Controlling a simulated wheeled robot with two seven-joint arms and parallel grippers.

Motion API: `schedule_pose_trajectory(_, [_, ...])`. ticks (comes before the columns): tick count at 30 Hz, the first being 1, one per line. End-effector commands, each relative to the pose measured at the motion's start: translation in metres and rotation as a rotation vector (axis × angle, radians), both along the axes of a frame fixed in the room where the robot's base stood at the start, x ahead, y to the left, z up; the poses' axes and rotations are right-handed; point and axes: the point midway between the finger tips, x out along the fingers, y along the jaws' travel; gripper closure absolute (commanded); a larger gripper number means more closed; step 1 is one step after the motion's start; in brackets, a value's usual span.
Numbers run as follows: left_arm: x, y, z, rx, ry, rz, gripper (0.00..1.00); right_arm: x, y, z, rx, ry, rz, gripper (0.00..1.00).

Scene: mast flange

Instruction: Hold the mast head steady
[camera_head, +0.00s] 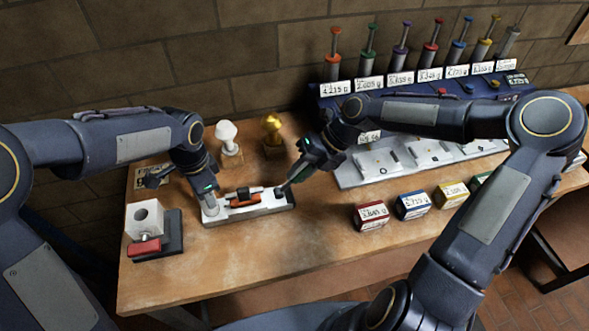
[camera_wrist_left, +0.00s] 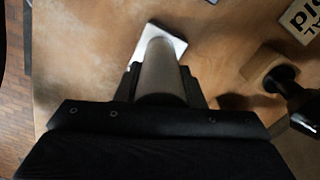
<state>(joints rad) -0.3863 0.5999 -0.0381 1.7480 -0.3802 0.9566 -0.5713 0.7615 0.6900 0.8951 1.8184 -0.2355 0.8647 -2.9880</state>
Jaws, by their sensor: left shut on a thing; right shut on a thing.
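A light grey cylinder, probably the mast head, stands at the left end of a long white block (camera_head: 247,209) with a dark edge. My left gripper (camera_head: 209,203) is shut on this cylinder from above. In the left wrist view the cylinder (camera_wrist_left: 160,72) sits between the fingers, with a white plate (camera_wrist_left: 172,32) behind it. An orange and black part (camera_head: 243,198) lies on the middle of the block. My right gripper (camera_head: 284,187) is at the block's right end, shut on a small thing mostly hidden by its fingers.
A white holed block (camera_head: 144,219) and a red piece (camera_head: 144,247) sit on a dark base at left. White (camera_head: 227,137) and gold (camera_head: 272,128) knobs stand behind. Coloured boxes (camera_head: 411,205) and a labelled rack (camera_head: 333,91) are at right. The front table (camera_head: 215,260) is clear.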

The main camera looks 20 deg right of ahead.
Motion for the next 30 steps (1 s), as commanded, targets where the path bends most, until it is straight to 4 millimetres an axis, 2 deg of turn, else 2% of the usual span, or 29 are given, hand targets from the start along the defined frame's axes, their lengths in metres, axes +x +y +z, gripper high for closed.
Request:
schedule_pose_trajectory(1, [0.0,-0.003,0.0,-0.006,-0.004,-0.003,1.0,-0.003,-0.003,-0.007,0.039,0.014,-0.001,1.0])
schedule_pose_trajectory(15, [0.001,-0.004,0.0,-0.008,-0.004,-0.003,1.0,-0.003,-0.018,-0.023,0.307,0.011,0.005,1.0])
schedule_pose_trajectory(30, [0.001,-0.004,0.0,-0.009,-0.005,-0.002,1.0,-0.003,-0.022,-0.028,0.371,0.009,0.004,1.0])
